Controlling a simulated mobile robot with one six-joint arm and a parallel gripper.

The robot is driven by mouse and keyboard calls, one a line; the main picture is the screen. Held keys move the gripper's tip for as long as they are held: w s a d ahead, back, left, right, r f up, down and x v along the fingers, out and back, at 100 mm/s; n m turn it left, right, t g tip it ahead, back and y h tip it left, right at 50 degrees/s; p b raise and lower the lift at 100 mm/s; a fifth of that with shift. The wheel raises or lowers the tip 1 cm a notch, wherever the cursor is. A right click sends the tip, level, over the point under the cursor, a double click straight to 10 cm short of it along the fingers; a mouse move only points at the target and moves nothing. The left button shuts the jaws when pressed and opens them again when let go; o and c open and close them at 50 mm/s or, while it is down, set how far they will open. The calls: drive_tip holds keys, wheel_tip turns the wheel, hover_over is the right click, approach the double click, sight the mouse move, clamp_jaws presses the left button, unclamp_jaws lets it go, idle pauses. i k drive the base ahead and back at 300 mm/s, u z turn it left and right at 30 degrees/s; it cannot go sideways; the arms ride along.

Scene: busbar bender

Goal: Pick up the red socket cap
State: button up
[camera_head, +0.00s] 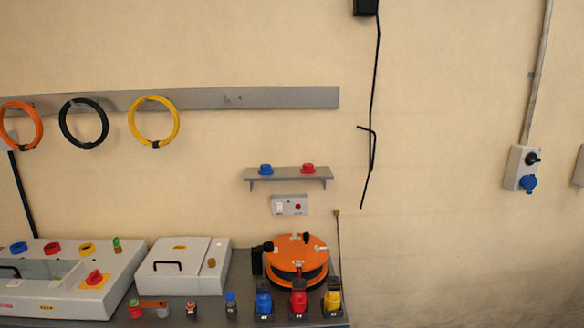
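A small red cap (308,168) sits on the right part of a grey wall shelf (287,177). It looks like the red socket cap. A similar blue cap (265,169) stands to its left on the same shelf, with a clear gap between them. My gripper is not in view.
Below the shelf is a small grey wall box (290,205). The workbench (215,312) holds a round orange device (297,257), a red plug (298,298) between a blue and a yellow one, and a white box (184,265). A black cable (374,90) hangs right of the shelf.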

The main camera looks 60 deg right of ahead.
sight(308, 169)
drive_tip(key=u, duration=0.1)
drive_tip(key=i, duration=0.85)
drive_tip(key=u, duration=0.3)
